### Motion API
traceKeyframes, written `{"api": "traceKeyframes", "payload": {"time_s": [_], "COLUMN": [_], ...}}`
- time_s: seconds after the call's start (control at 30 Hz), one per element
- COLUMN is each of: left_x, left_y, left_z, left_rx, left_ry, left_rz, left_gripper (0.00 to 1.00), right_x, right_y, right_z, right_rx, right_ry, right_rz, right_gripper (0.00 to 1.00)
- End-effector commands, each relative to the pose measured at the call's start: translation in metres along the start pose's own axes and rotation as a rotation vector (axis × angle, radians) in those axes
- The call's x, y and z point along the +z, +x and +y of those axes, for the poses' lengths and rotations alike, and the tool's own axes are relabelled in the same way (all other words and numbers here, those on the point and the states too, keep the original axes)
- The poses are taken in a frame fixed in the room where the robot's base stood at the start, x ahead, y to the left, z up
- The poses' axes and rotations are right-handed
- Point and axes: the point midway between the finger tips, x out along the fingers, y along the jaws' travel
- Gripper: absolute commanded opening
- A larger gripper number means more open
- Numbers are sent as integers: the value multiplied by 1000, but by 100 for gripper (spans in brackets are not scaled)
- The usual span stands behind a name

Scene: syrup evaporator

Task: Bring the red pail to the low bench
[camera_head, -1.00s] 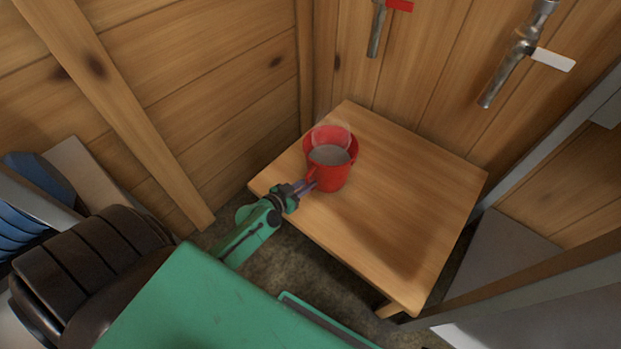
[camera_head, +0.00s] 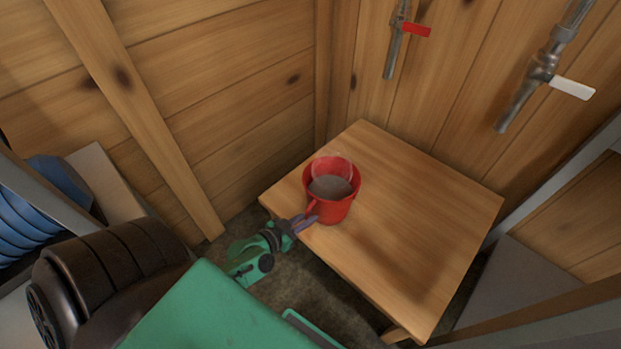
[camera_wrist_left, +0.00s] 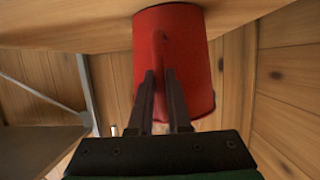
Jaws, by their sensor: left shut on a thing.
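The red pail (camera_head: 335,211) is upright at the left part of the low wooden bench (camera_head: 425,225), near its front-left edge. A greyish content (camera_head: 330,187) shows inside it, and a pale translucent loop stands at its rim. My left gripper (camera_head: 309,219) is shut on the pail's handle at its near side. In the left wrist view the two fingers (camera_wrist_left: 161,90) close on the handle of the pail (camera_wrist_left: 195,55), which appears upside down there with the bench top (camera_wrist_left: 70,30) by its base. I cannot tell whether the base touches the wood. My right gripper is not in view.
Two metal taps hang on the plank wall behind, one with a red lever (camera_head: 416,30) and one with a white lever (camera_head: 572,88). A wooden post (camera_head: 140,110) stands left. The bench's right half is clear.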

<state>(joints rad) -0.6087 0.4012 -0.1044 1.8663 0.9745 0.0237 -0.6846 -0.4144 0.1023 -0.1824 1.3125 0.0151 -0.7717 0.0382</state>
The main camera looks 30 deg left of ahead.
Motion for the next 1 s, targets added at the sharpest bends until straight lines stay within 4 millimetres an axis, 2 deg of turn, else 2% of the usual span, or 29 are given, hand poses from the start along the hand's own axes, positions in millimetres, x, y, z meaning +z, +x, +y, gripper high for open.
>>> {"api": "traceKeyframes", "payload": {"time_s": [0.13,0.47,0.7,0.93,0.97,1.0], "left_x": [3,2,2,4,4,4], "left_y": [-9,-11,-13,-12,-12,-12], "left_z": [-1,-1,11,14,14,14], "left_rx": [2,0,0,1,1,1], "left_ry": [10,10,10,9,8,8], "left_rz": [-7,-5,-5,-4,-3,-3], "left_gripper": [0,0,0,0,19,35], "right_x": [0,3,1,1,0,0], "right_y": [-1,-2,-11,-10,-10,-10], "right_z": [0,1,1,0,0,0], "right_rx": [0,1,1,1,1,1], "right_ry": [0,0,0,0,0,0], "right_rz": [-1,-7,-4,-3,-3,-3], "right_gripper": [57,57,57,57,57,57]}}
